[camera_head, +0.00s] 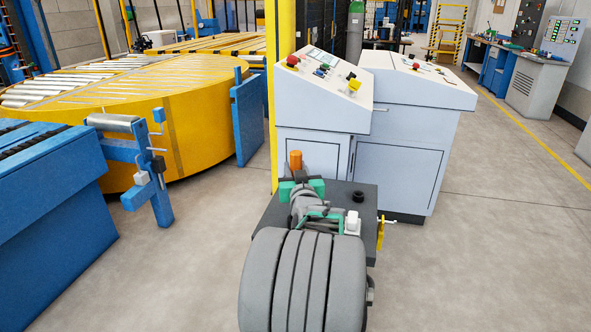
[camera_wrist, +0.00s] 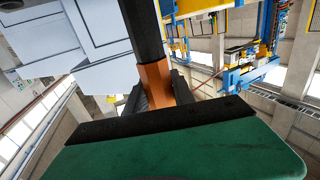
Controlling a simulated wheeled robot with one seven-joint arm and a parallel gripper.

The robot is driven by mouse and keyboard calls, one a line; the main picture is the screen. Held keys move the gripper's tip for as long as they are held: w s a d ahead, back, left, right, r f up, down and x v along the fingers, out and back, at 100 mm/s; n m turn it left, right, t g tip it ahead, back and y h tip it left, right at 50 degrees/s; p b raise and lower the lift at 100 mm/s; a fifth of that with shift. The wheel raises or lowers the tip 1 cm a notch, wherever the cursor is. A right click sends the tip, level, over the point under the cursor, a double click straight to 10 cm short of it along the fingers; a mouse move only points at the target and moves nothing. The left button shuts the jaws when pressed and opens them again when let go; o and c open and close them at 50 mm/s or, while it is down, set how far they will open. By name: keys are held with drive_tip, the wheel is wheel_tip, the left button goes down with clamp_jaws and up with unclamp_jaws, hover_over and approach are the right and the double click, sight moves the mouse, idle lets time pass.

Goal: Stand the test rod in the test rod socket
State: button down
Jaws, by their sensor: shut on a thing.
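The test rod shows its orange part (camera_head: 295,159) in the head view, sticking up just above my gripper (camera_head: 300,184). My gripper is shut on the rod and holds it roughly upright. In the wrist view the rod appears as a black length with an orange section (camera_wrist: 154,82) between the dark fingers (camera_wrist: 168,92). The rod's lower end is hidden in the head view. A small black round piece (camera_head: 358,196), which looks like the test rod socket, stands on a dark flat top (camera_head: 342,191), to the right of my gripper. The rod is apart from it.
A white control desk (camera_head: 318,84) with buttons stands right behind the dark top, with a second cabinet (camera_head: 410,85) beside it. A yellow post (camera_head: 272,90) rises behind my gripper. A yellow turntable (camera_head: 195,125) is at the left. Floor to the right is clear.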

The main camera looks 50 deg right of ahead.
drive_tip(key=shift+f+b, duration=0.75)
drive_tip(key=c, duration=1)
unclamp_jaws()
